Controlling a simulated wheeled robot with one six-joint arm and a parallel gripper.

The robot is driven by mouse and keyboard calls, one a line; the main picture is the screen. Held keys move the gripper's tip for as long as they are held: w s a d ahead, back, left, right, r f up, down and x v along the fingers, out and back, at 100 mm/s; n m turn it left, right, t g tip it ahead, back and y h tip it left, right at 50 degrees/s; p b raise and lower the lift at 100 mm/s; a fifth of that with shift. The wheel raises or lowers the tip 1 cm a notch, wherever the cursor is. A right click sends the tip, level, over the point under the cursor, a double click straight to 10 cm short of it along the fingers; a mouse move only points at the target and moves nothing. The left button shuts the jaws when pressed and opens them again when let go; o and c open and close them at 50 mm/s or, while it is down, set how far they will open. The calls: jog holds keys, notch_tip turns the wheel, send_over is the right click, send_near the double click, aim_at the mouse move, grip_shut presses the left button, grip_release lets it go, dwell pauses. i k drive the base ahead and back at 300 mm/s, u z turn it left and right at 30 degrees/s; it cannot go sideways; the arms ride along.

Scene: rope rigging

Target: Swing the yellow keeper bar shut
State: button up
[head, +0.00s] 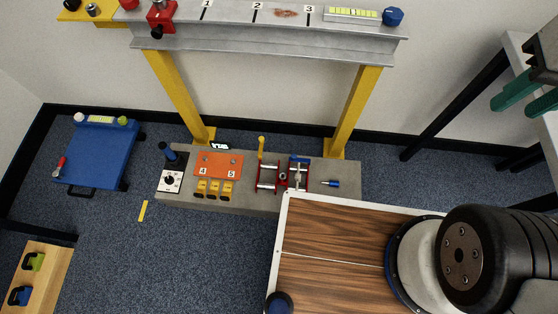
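The yellow keeper bar (261,147) is a short, thin yellow post. It stands up at the back left of a red metal fixture (267,179) on the low grey plinth, and looks swung open. A grey roller or pin shows between the red side plates. My gripper (499,113) is at the upper right edge, far from the bar. Its two green fingers are apart with nothing seen between them. Its body is partly cut off by the frame.
A steel beam (270,42) on yellow legs (178,95) spans above the plinth (341,172). An orange plate (218,165), yellow blocks (214,189) and a blue-handled item (331,183) lie near the fixture. My wood-topped base fills the lower right.

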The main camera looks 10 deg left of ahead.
aim_at(260, 138)
jog(key=u, duration=0.65)
jog(key=k, duration=0.95)
jog(key=u, duration=0.85)
jog(key=i, duration=0.9)
jog(key=z, duration=0.3)
